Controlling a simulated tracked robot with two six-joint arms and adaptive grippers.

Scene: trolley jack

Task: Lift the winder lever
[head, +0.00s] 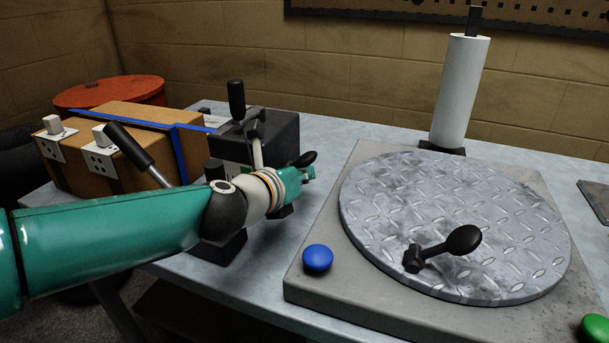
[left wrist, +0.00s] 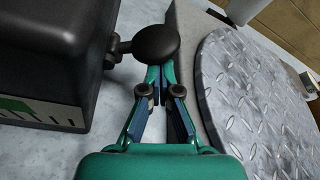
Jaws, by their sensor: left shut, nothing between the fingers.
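A short lever with a rounded black knob (head: 303,159) sticks out from the right side of a dark box (head: 275,137); it looks like the winder lever. In the left wrist view the knob (left wrist: 157,43) is just beyond my fingertips, its stem running left to the box (left wrist: 45,60). My left gripper (head: 308,175) is shut and empty, its tips right under or against the knob; I cannot tell whether they touch. My right gripper is not in view.
An upright black-gripped lever (head: 236,100) and a slanted lever (head: 130,145) stand left of the knob. A round tread-plate turntable (head: 440,205) with a black-knobbed crank (head: 462,240) lies right. A blue button (head: 317,258) and white roll (head: 460,92) are near it.

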